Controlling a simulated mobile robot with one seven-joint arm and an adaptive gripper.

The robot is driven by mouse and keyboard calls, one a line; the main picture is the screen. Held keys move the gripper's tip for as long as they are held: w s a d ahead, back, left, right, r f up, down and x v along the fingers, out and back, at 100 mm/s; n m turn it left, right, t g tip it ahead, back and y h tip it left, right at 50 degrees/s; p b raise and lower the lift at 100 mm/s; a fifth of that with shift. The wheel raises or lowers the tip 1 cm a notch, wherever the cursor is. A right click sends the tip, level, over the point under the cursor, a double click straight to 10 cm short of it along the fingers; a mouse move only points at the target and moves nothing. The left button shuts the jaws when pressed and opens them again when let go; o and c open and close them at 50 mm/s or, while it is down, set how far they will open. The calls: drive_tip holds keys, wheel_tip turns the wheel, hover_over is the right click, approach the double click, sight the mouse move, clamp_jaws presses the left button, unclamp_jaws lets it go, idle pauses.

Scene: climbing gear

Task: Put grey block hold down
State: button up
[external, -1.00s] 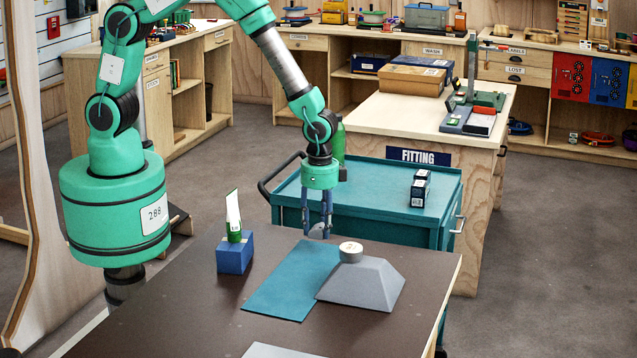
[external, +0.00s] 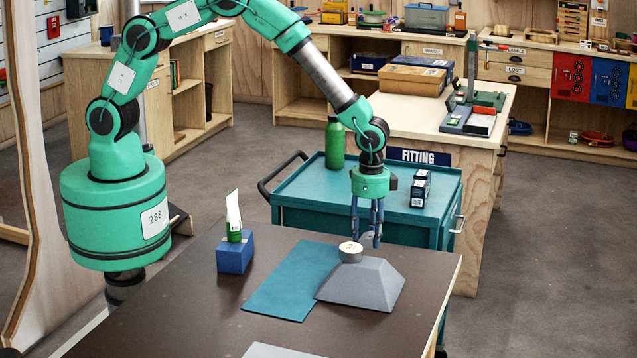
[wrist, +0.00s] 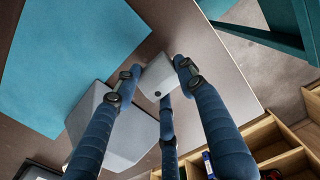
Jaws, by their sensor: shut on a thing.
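My gripper (external: 367,238) is shut on a small grey block hold (wrist: 158,77). Its blue fingers close around the block, and a small dark hole shows on the block's face. In the external view the grey block hold (external: 368,240) shows only partly between the fingers. It is behind and slightly right of the large grey sloped volume (external: 362,284), near the table's far side. In the wrist view the block appears above brown tabletop, close to the table edge. I cannot tell its exact height.
A teal mat (external: 292,281) lies left of the volume. A blue block with a tube (external: 234,257) stands at left. A teal cart (external: 330,185) stands behind the table (external: 190,310).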

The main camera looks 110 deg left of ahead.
sight(367, 245)
drive_tip(key=shift+f+b, duration=0.3)
drive_tip(key=shift+f, duration=1.45)
drive_tip(key=shift+f, duration=0.15)
drive_tip(key=o, duration=1.2)
drive_tip(key=shift+c, duration=0.2)
wheel_tip(367, 245, up, 12)
drive_tip(key=shift+r+p, duration=0.15)
drive_tip(key=shift+p, duration=0.7)
